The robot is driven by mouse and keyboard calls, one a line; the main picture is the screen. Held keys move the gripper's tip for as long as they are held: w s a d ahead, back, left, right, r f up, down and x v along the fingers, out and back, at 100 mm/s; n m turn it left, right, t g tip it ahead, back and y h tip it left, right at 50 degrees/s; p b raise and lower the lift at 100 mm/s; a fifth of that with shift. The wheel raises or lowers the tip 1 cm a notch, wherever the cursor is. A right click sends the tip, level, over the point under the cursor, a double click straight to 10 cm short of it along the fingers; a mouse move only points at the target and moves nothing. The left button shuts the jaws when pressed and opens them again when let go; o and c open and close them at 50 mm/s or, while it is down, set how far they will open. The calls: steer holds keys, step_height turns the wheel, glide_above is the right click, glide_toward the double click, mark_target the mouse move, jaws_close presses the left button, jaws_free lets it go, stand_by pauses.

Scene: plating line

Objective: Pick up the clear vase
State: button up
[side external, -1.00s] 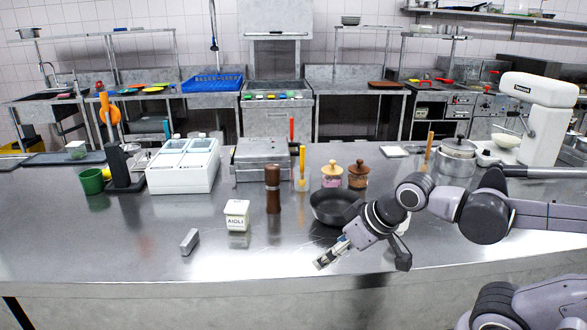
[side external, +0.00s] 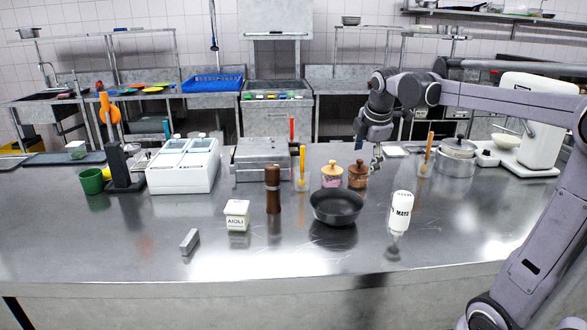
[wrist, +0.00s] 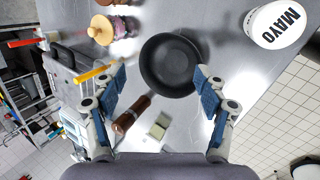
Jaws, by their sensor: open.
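No separate empty clear vase can be made out. A clear container (side external: 301,184) with a yellow-handled tool stands left of the jars, and another clear container (side external: 425,168) with a brown-handled tool stands beside the metal pot; I cannot tell whether either is the vase. My gripper (side external: 377,158) is raised above the counter near the brown-lidded jar. In the wrist view my gripper (wrist: 159,76) is open and empty, with its blue-padded fingers wide apart. The black pan shows between and beyond the fingers, not held.
The black pan (side external: 336,207), a mayo bottle (side external: 401,210), a pepper mill (side external: 273,188), an aioli box (side external: 237,215) and two lidded jars (side external: 345,176) stand on the steel counter (side external: 310,255). A metal pot (side external: 457,160) and white mixer (side external: 535,125) are right. The front strip is mostly clear.

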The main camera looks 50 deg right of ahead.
steer(key=s+d+r+n+g, duration=0.2)
steer(key=d+n, duration=0.2)
steer(key=d, duration=0.8)
steer(key=n+g, duration=0.1)
steer(key=n, duration=0.2)
glide_above(410, 162)
steer(key=w, duration=0.1)
steer(key=shift+w+a+f, duration=0.15)
steer(key=shift+a+f, duration=0.1)
steer(key=shift+a, duration=0.15)
steer(key=shift+d+f, duration=0.2)
steer(key=shift+f, duration=0.1)
steer(key=shift+x, duration=5)
steer(key=shift+s, duration=0.3)
